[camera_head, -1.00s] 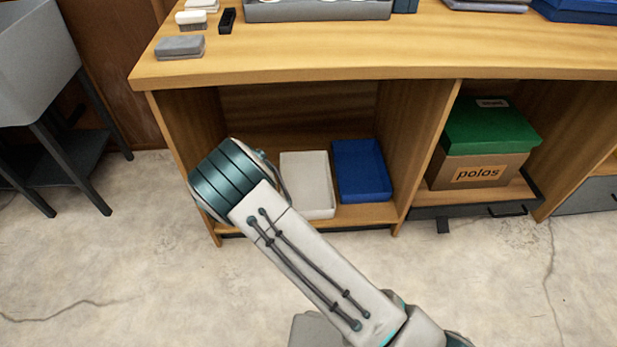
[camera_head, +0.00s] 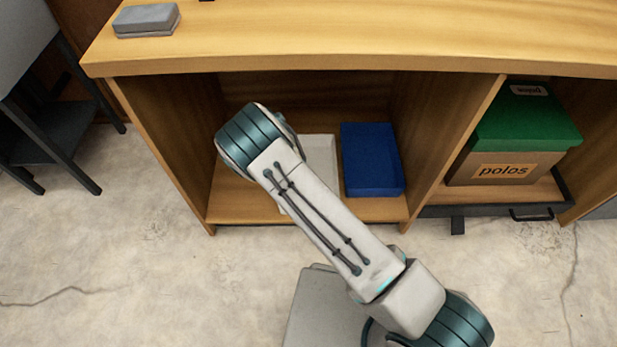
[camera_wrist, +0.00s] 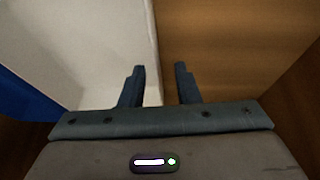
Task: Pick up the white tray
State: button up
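The white tray (camera_head: 322,155) lies on the floor of the left shelf bay. In the head view my arm covers much of it. In the wrist view the white tray (camera_wrist: 85,45) fills the upper left. My gripper (camera_wrist: 160,70) is open. Its left finger shows over the tray's edge and its right finger over the bare wood, with the tray's side edge running between them. I cannot tell whether either finger touches the tray. My gripper is hidden behind my arm in the head view.
A blue tray (camera_head: 370,165) lies right of the white tray. The bay has a wooden left side panel (camera_head: 165,140) and the counter top (camera_head: 330,45) above. A green-lidded box (camera_head: 515,145) marked "polos" stands in the bay to the right.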

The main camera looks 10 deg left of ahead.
jog(key=shift+s+d+b+x, duration=0.15)
jog(key=shift+b+x, duration=0.75)
jog(key=shift+x, duration=0.65)
jog(key=shift+s+d+b+x, duration=0.15)
jog(key=shift+b+x, duration=0.7)
jog(key=shift+x, duration=0.7)
jog(key=shift+w, duration=0.1)
grip_shut()
